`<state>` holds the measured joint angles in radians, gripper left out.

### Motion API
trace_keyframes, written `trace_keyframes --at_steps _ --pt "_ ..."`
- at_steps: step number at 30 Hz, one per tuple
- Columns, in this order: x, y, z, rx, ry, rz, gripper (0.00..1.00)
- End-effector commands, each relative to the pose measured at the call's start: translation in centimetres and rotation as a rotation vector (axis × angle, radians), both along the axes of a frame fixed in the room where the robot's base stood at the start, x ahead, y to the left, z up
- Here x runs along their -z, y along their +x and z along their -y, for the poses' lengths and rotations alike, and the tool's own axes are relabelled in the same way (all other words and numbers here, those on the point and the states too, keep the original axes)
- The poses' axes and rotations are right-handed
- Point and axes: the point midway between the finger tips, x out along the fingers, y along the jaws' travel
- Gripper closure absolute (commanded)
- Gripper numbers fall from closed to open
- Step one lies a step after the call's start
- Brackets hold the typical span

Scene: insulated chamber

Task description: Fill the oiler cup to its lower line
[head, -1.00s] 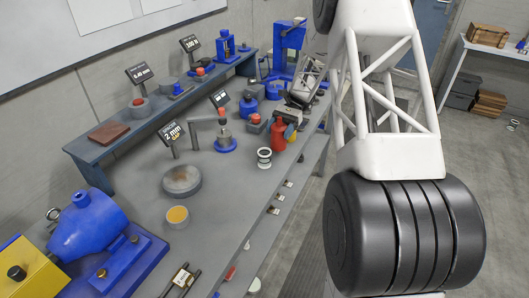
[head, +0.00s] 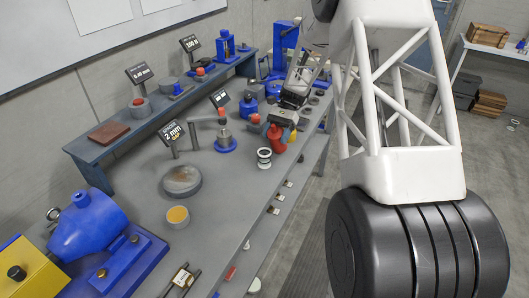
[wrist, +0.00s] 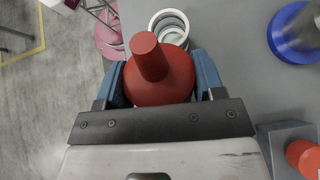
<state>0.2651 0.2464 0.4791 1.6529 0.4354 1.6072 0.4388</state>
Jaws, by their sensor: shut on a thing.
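A red oil can (wrist: 172,84) with a rounded body and a narrow neck is between the blue fingers of my gripper (wrist: 160,76), which is shut on it. In the head view the red can (head: 275,142) shows below the dark gripper (head: 284,126), its upper part partly hidden. A small cup with pale rims, probably the oiler cup (head: 264,158), stands on the bench just left of and nearer than the can. In the wrist view the cup (wrist: 166,17) lies just beyond the can's neck and is partly covered. Its lines and oil level are too small to tell.
A blue-based fitting (head: 226,145) stands left of the cup. A grey block with a red knob (wrist: 303,157) is close to the gripper's right side in the wrist view. A round grey plate (head: 181,181) and an amber-topped pot (head: 177,216) stand nearer. The bench's front edge is close.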

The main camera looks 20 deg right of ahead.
Motion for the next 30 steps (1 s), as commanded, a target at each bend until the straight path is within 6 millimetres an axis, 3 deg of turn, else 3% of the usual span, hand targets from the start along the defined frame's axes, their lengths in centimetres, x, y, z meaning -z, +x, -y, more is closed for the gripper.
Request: trace_keyframes --at_steps 9,18,30 --pt "0.0 -0.5 -0.8 -0.001 -0.134 0.087 0.69" --pt "-1.3 -1.0 -1.6 0.0 -0.261 0.168 0.69" --pt "-0.5 -0.9 -1.4 0.0 -0.429 0.274 0.69"
